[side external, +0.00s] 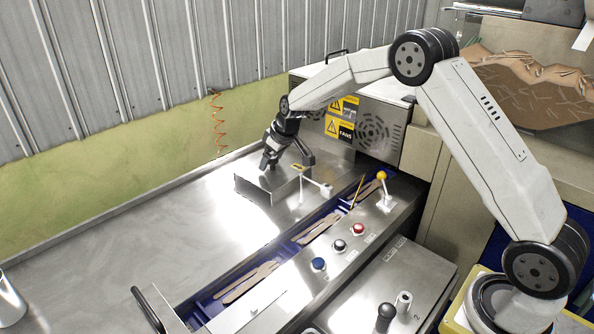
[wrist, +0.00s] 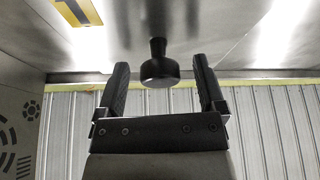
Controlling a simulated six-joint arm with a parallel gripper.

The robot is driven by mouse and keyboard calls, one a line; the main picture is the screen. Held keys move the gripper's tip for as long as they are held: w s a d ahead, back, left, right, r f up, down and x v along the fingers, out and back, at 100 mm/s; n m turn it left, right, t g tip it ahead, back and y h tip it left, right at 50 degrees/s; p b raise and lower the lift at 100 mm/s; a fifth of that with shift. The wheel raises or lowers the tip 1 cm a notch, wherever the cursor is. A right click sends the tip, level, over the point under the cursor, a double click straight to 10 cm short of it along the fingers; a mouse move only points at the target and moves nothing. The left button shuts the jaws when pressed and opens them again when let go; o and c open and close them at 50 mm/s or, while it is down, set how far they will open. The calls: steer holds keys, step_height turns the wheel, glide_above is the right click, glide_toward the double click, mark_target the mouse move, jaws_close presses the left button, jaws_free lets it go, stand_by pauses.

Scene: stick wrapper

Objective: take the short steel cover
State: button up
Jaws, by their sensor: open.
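The short steel cover (side external: 262,193) appears as a bent, shiny plate on the steel worktop, below my gripper (side external: 287,165) in the side view. In the wrist view, a steel surface (wrist: 225,30) with a yellow label (wrist: 76,12) fills the top, and a black knob (wrist: 158,71) projects from it. My gripper (wrist: 160,68) is open. Its two fingers stand on either side of the knob, with a visible gap on each side. The knob is hidden in the side view, and I cannot tell there whether the fingers touch the cover.
A blue-lined channel (side external: 290,243) with wooden sticks runs beside the worktop (side external: 120,230). Buttons (side external: 340,246) and a yellow-knobbed lever (side external: 382,177) sit to its right. A vented machine housing (side external: 375,130) stands behind. A black handle (side external: 150,310) is at the front.

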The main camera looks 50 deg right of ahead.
jaws_close()
stand_by(1.3)
steer(key=shift+r, duration=0.15)
